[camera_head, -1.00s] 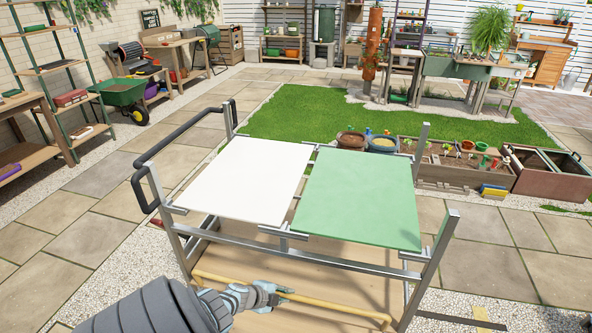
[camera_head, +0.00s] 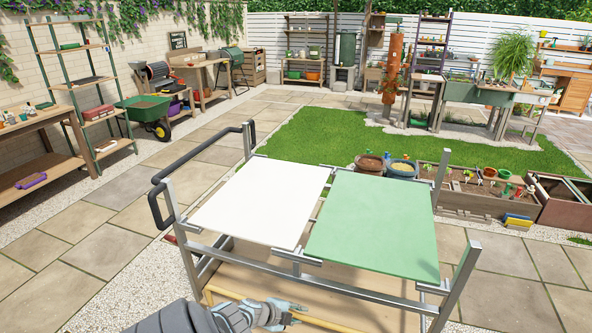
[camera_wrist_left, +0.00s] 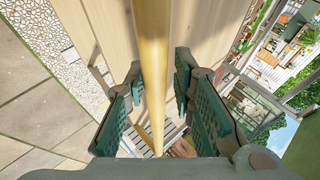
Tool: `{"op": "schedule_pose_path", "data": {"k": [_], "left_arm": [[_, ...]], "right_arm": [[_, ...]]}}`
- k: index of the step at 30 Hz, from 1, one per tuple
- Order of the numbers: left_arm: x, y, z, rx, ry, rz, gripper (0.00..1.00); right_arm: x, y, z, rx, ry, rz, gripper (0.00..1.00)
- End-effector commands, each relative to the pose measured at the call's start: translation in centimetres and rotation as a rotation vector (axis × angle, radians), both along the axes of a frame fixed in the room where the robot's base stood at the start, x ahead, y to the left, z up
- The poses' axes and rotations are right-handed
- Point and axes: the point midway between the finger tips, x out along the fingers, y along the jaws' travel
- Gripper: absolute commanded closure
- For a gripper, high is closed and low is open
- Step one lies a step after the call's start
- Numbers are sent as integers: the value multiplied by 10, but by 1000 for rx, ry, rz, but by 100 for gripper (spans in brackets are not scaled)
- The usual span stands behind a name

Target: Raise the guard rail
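The guard rail is a yellow bar (camera_head: 318,321) low along the near side of a metal-framed cart (camera_head: 335,285). In the left wrist view the rail (camera_wrist_left: 152,60) runs lengthwise between the fingers of my left gripper (camera_wrist_left: 154,92). The fingers stand apart on either side of it, with visible gaps. In the head view my left gripper (camera_head: 289,311) is at the rail, covering part of it. The rail's right end is cut off by the bottom edge. My right gripper is not in view.
A white panel (camera_head: 262,203) and a green panel (camera_head: 374,228) lie on top of the cart, above the rail. A black handle (camera_head: 160,205) projects at its left. Paving is clear to the left. A planter bed (camera_head: 480,200) stands behind at the right.

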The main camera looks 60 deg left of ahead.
Motion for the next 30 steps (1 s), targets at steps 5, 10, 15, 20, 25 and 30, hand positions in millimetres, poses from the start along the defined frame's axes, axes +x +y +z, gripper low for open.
{"op": "schedule_pose_path", "data": {"k": [5,10,15,20,25,30], "left_arm": [[0,-1,-1,-1,1,0,64],[-1,-1,-1,-2,2,-1,64],[-7,1,1,1,8,-4,64],[-18,-1,12,1,6,-7,64],[-37,-4,33,2,5,-7,64],[-52,-5,49,2,5,-4,64]], "right_arm": [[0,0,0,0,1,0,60],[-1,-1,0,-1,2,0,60],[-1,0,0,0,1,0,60],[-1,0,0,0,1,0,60],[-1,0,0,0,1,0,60],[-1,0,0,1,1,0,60]]}}
